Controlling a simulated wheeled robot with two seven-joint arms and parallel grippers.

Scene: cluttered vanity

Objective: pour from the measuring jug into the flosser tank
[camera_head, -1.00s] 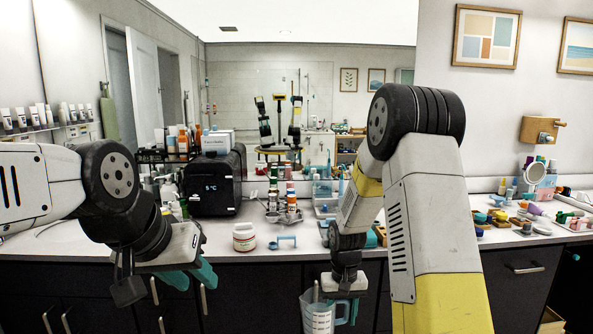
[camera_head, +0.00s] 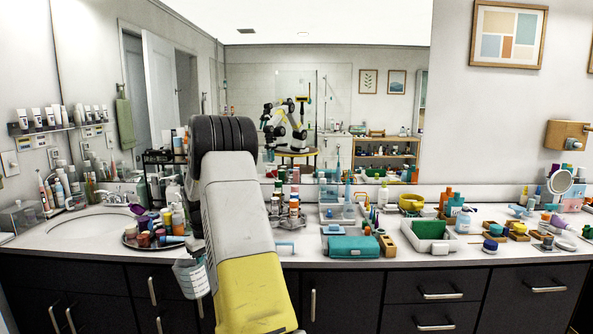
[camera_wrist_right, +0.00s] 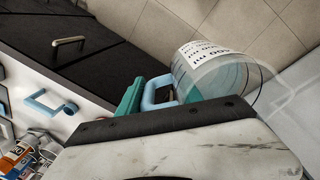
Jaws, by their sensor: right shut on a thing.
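The measuring jug (camera_head: 191,277) is clear with printed markings. In the head view it hangs tilted in front of the dark cabinets, left of my right arm, below the counter edge. In the right wrist view the jug (camera_wrist_right: 213,72) lies slanted, with a bluish tint inside. My right gripper (camera_wrist_right: 142,96) is shut on its light-blue handle (camera_wrist_right: 160,91); one teal finger shows, and my arm hides the gripper in the head view. A clear bluish container (camera_head: 338,213) stands at the counter's back; I cannot tell whether it is the flosser tank. My left gripper is out of view.
A round tray (camera_head: 160,238) of small bottles sits by the sink (camera_head: 82,230). A teal case (camera_head: 353,247) and a green-lined white tray (camera_head: 431,231) lie right of my arm. A light-blue handled thing (camera_wrist_right: 50,102) is on the counter. The counter's front edge is largely clear.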

